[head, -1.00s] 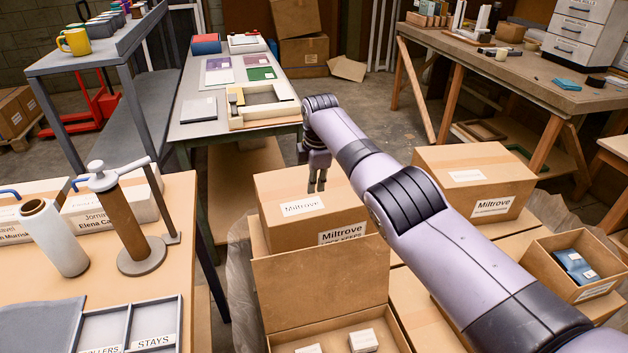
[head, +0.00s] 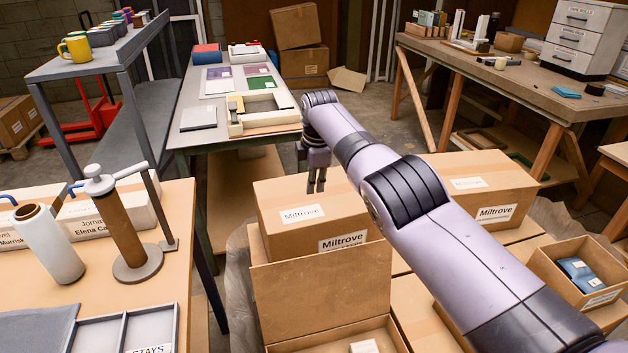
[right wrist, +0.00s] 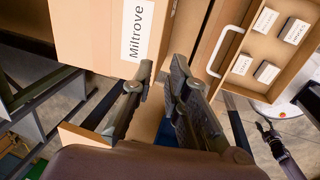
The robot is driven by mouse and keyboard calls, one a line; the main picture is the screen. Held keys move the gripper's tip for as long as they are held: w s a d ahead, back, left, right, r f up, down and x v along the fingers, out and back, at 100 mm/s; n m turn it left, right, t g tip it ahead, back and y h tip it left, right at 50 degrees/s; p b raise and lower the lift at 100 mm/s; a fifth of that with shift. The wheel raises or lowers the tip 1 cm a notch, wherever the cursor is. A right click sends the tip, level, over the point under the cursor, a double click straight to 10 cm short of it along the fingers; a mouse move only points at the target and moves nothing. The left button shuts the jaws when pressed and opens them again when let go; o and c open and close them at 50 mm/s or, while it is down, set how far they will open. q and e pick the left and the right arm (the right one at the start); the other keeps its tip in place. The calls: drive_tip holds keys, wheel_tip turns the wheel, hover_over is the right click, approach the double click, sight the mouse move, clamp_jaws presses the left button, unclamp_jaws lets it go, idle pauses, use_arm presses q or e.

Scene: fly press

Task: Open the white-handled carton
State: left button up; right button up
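The white handle (right wrist: 226,48) shows in the right wrist view, on the upper edge of an open carton (right wrist: 243,75) with several small labelled boxes inside. In the head view this appears to be the near open carton with its flap (head: 322,290) standing up. The handle is hidden there.
Another Miltrove carton (head: 515,180) stands at right, near a small open box (head: 590,255) with blue packs. A long grey table (head: 185,140) stands behind. Cartons crowd the space around my right arm.

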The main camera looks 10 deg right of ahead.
drive_tip(key=shift+r, duration=0.1)
wheel_tip(320, 180, up, 12)
drive_tip(key=s, duration=0.2)
drive_tip(key=shift+s+f, duration=0.2)
idle(0.4)
